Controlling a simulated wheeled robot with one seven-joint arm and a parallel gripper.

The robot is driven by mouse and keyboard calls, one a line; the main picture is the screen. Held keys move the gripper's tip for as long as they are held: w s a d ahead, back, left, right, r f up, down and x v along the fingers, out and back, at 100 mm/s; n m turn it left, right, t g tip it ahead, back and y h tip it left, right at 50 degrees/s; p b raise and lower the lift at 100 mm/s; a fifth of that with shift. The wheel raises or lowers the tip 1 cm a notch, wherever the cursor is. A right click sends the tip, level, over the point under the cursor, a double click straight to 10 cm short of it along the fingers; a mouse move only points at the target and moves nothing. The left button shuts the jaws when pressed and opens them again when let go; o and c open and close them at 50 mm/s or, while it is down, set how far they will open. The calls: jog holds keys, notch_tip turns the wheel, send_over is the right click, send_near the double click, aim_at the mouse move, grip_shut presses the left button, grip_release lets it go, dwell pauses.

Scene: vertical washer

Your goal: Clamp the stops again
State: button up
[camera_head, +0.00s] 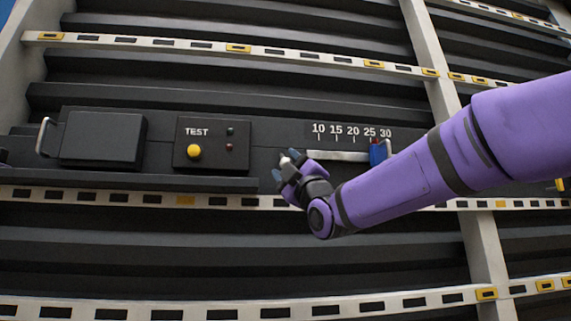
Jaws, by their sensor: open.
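A blue block (377,153) with a red top sits toward the right end of a silver rail (335,156), under the 25 to 30 marks of a printed scale (349,132). I cannot tell whether it is clamped, or whether it is one of the stops. My gripper (285,168) is open in front of the panel, near the left end of the rail and well left of the blue block. A small pale tip shows at its fingers; I cannot tell whether it belongs to the gripper or lies behind it. My forearm passes below and right of the scale.
Left of the scale is a TEST box (211,143) with a yellow button (194,152) and two small lamps. Further left is a dark box (103,138) with a silver handle (43,135). Slotted white rails (240,309) with yellow tags cross the dark shelves.

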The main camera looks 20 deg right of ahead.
jog(key=v, duration=0.9)
jog(key=s+d+f+m+g+h, duration=0.25)
jog(key=f+m+g, duration=0.3)
jog(key=f, duration=0.35)
jog(key=s+d+f+m+g+h, duration=0.2)
jog(key=s+f+m+g+h, duration=0.25)
jog(key=f, duration=0.45)
jog(key=s+f+m+g, duration=0.7)
jog(key=s+f+g, duration=0.3)
jog(key=s+f, duration=0.4)
jog(key=shift+s+d, duration=0.2)
jog(key=shift+c, duration=1)
jog(key=shift+d+m, duration=0.1)
jog(key=shift+m, duration=0.2)
